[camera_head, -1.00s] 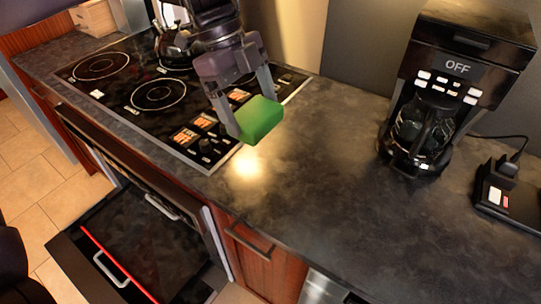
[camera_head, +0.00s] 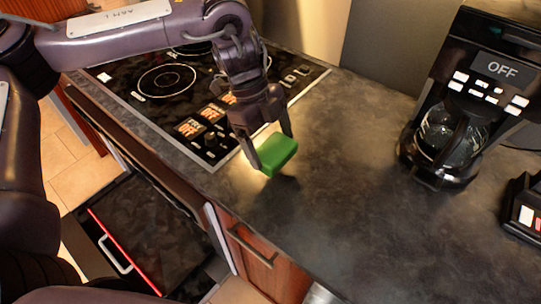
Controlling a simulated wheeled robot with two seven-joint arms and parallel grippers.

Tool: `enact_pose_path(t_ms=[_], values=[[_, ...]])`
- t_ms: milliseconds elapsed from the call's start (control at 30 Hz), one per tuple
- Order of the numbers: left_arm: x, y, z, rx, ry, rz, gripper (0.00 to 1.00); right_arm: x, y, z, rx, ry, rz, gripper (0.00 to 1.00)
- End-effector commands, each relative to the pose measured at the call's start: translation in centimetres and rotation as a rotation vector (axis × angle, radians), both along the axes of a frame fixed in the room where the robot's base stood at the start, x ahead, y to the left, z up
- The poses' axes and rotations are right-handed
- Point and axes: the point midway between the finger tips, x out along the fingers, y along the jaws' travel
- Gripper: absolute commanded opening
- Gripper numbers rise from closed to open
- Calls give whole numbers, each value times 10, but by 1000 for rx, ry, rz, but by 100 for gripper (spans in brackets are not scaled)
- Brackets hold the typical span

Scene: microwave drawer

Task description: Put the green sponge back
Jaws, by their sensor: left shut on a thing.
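The green sponge (camera_head: 278,154) is a small rounded block at the right edge of the stove, over the dark countertop (camera_head: 335,165). My left gripper (camera_head: 268,155) reaches down from the left and is shut on the sponge, with a finger on either side. I cannot tell for sure whether the sponge touches the counter; a shadow lies just under and beside it. My right gripper is not in view.
A black coffee maker (camera_head: 475,95) with a glass carafe and an "OFF" display stands at the right. The black cooktop (camera_head: 165,95) lies at the left. A pulled-out drawer (camera_head: 150,240) is below the counter. The counter's middle is clear.

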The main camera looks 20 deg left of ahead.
Motion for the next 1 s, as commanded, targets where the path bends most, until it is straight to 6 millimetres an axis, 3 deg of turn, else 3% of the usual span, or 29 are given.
enact_pose_path(t_ms=[133, 400, 767, 800, 900, 1000], values=[[0, 0, -11, 0, 2, -1, 60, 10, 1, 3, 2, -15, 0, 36], [-1, 0, -48, 1, 2, 0, 60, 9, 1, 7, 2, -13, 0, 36], [0, 0, -52, 0, 1, 0, 60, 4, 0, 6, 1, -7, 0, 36], [0, 0, -53, 0, 1, 0, 86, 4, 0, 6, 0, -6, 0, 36], [0, 0, -52, 0, 0, 0, 100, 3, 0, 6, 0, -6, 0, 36], [0, 0, -52, 0, 0, 0, 100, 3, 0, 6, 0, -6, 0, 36]])
